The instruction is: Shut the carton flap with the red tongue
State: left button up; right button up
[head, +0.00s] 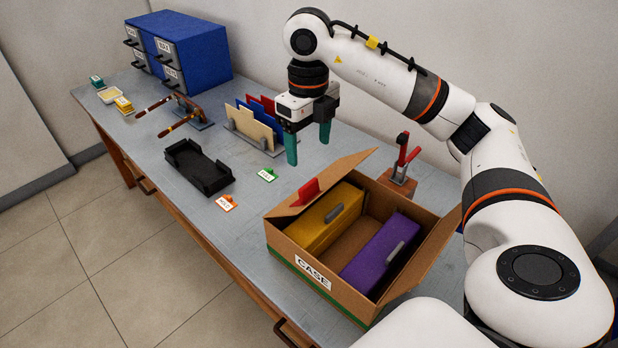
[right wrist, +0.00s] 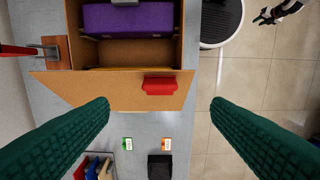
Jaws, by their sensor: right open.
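The open carton (head: 278,247) with a CASE label stands at the table's near right. Its flap (head: 345,165) with the red tongue (head: 305,191) stands open on the left side. In the right wrist view the flap (right wrist: 110,92) reaches out from the carton, with the red tongue (right wrist: 160,85) near its right part. My right gripper (head: 308,149) is open and empty, above the table beyond the flap, apart from it. In the right wrist view its green fingers (right wrist: 162,103) are spread wide. What appears to be my left gripper (right wrist: 265,16) is tiny at the top right.
A yellow box (head: 322,218) and a purple box (head: 382,252) lie inside the carton. A red-handled device (head: 403,165) stands behind it. Small tags (head: 226,203), a black tray (head: 197,168) and a file rack (head: 248,128) stand left. Bare table lies between tags and carton.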

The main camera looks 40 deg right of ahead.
aim_at(309, 184)
notch_tip(309, 184, down, 6)
jog(key=shift+f+b, duration=0.1)
jog(key=shift+b, duration=0.4)
jog(key=shift+f+p, duration=0.5)
jog(key=shift+f, duration=2.05)
jog(key=shift+c, duration=0.4)
